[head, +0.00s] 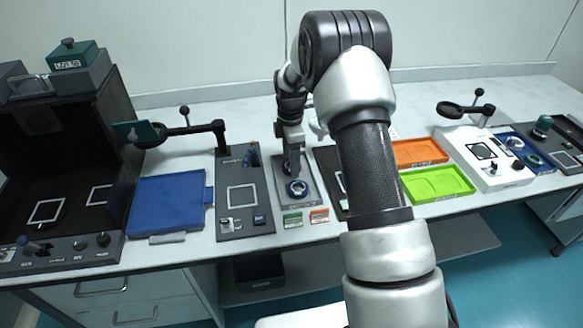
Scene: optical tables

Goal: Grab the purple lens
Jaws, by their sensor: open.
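No plainly purple lens can be made out at this size. A small round piece with a dark blue ring and pale centre (297,188) sits on a grey station plate (307,203) in the middle of the table. I cannot tell whether it is the purple lens. My gripper (292,160) points down just above and behind this ring, and looks open. Its fingertips are small and partly merge with the dark parts behind them. My arm hides part of the table to the right of the gripper.
A blue tray (167,205) and a dark panel (232,220) stand left. Orange (417,151) and green (437,184) trays stand right, before a white station (470,170). Magnifiers on stands (220,140) rise at both sides. Bare white tabletop lies behind.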

